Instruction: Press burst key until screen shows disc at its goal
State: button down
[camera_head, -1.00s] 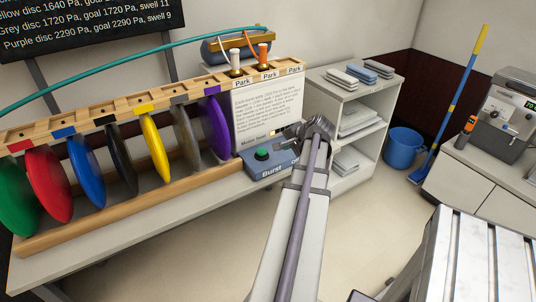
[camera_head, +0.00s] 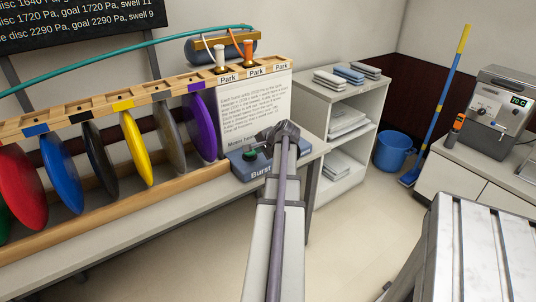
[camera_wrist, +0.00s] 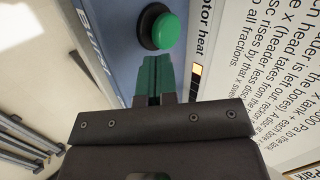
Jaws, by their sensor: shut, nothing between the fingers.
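The burst key is a round green button (camera_head: 250,154) in a black collar on a blue box (camera_head: 262,168) labelled "Burst". In the wrist view, the green button (camera_wrist: 160,31) lies just beyond my fingertips. My gripper (camera_head: 268,138) is at the box's right side in the head view, partly covering it. In the wrist view, my gripper (camera_wrist: 155,60) is shut and empty, with its dark green fingers together. A gap shows between fingertips and button; their height above it is unclear. A dark text screen (camera_head: 80,22) at top left lists disc pressures and goals, cut off at the edge.
Several coloured discs, including yellow (camera_head: 136,148) and purple (camera_head: 202,126), hang along a wooden rack left of the box. A printed panel (camera_head: 262,105) stands behind it. A shelf unit (camera_head: 345,110) and blue bucket (camera_head: 394,150) are to the right. The floor between is clear.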

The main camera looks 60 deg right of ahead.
aim_at(253, 153)
jog(key=b+x, duration=0.1)
jog(key=x, duration=0.2)
jog(key=shift+f, duration=0.1)
jog(key=shift+w, duration=0.25)
